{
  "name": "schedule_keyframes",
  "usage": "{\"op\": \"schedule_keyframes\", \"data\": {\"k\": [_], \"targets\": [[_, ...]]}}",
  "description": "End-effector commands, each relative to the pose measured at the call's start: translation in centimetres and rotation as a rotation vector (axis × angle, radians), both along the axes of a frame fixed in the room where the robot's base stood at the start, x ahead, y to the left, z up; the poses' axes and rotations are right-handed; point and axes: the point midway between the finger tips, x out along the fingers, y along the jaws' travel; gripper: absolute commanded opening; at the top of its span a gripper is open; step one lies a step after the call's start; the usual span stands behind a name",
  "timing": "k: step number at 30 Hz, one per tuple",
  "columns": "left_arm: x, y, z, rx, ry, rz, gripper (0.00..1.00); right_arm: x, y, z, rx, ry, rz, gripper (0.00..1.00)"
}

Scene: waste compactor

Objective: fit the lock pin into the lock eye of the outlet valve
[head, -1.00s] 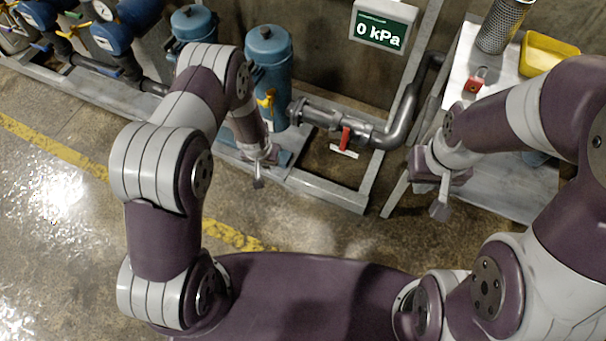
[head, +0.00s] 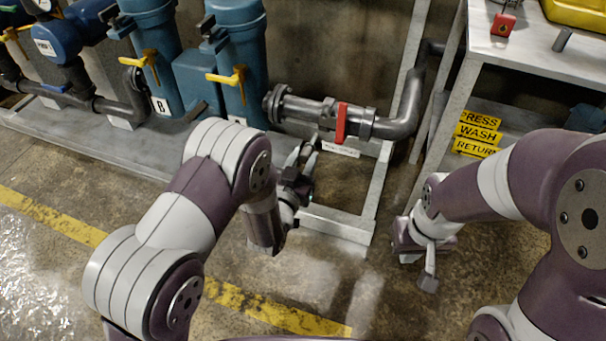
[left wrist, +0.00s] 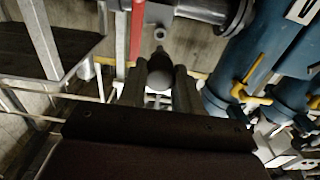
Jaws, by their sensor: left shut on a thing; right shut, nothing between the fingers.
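The outlet valve (head: 318,108) is a grey pipe run with a red lever (head: 341,122) standing across it; the lever also shows in the left wrist view (left wrist: 137,38). My left gripper (head: 308,158) is just in front of the pipe, left of the lever. In the left wrist view its fingers (left wrist: 160,88) are shut on a dark, round-ended piece, apparently the lock pin (left wrist: 160,70). Just beyond its end is a small grey tab with a hole, apparently the lock eye (left wrist: 159,34). I cannot tell whether they touch. My right gripper (head: 429,280) is shut and empty over the floor.
A bench (head: 535,60) at right holds a red padlock (head: 503,24), a small dark cylinder (head: 562,40) and a yellow tray (head: 577,12). Blue vessels (head: 238,60) with yellow handles stand left of the valve. The skid frame (head: 338,222) runs below it. Front floor is clear.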

Motion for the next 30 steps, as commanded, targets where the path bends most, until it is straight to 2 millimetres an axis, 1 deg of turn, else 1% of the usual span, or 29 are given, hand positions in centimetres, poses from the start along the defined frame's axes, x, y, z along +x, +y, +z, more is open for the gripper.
{"op": "schedule_keyframes", "data": {"k": [1,8,11,21,25,30], "targets": [[0.0,0.0,0.3,0.000,-0.001,0.000,0.04,0.0,0.0,0.2,0.000,-0.001,0.000,0.00],[-0.1,0.1,0.2,-0.001,0.001,0.001,0.04,0.0,0.0,0.3,0.000,0.000,0.000,0.00],[0.6,-0.1,0.0,-0.001,0.000,0.001,0.04,0.0,0.0,-0.1,0.000,0.000,0.000,0.00],[4.3,-1.3,0.0,-0.001,0.000,0.002,0.04,0.0,0.0,-1.3,0.000,0.000,0.000,0.00],[5.1,-1.6,0.0,0.000,0.002,0.002,0.04,0.0,0.0,-1.4,0.000,0.000,0.000,0.00],[5.4,-1.7,0.1,0.000,0.002,0.002,0.04,0.0,0.0,-1.5,0.000,0.000,0.000,0.00]]}}
